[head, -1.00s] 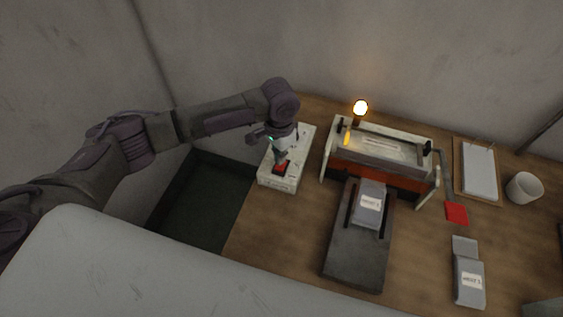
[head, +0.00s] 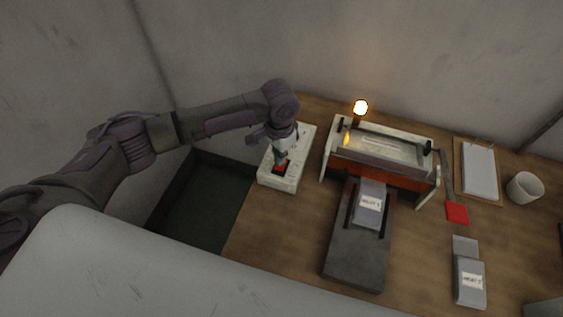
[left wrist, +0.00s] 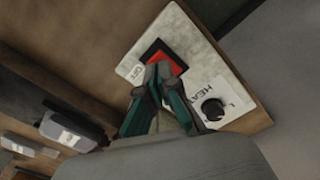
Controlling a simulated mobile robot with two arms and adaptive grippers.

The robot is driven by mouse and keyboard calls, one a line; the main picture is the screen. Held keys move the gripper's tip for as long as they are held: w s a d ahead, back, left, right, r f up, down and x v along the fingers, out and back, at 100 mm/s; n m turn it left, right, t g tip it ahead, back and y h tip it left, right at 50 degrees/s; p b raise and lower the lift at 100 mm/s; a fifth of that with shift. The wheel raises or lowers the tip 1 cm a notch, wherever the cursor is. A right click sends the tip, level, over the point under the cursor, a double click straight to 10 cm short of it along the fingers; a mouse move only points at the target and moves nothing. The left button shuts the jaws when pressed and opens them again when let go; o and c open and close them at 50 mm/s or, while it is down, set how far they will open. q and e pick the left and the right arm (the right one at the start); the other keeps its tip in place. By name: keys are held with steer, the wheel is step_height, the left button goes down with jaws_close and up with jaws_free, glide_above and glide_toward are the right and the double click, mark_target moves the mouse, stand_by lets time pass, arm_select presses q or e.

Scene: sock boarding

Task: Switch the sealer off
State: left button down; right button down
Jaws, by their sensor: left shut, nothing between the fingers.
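The sealer (head: 428,180) stands on the bench with a pale frame, a grey bar and an orange-red front strip. Its control box (head: 276,182) is to its left. The box carries a red switch (head: 279,169), which also shows in the left wrist view (left wrist: 170,54) in a black surround, with an "OFF" label beside it. A black knob (left wrist: 212,109) marked "HEAT" is on the same face. My left gripper (head: 281,161) is shut and empty, its fingertips at the switch and covering part of it. I cannot tell whether they touch it. My right gripper is not in view.
A lit lamp (head: 360,107) stands behind the sealer. A grey pouch (head: 369,204) lies on the dark tray (head: 352,258) before it. Another pouch (head: 469,283), a clipboard (head: 479,173) and a white cup (head: 524,187) are at the right. A dark bin (head: 200,207) is left.

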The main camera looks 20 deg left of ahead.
arm_select(q)
steer(key=shift+s+f+b, duration=0.1)
steer(key=shift+f+b, duration=0.4)
steer(key=shift+f, duration=0.8)
stand_by(0.4)
steer(key=shift+r, duration=0.1)
steer(key=shift+r+p, duration=0.8)
steer(key=shift+p, duration=0.35)
step_height(320, 180, up, 5)
steer(key=p, duration=0.6)
steer(key=shift+r, duration=0.15)
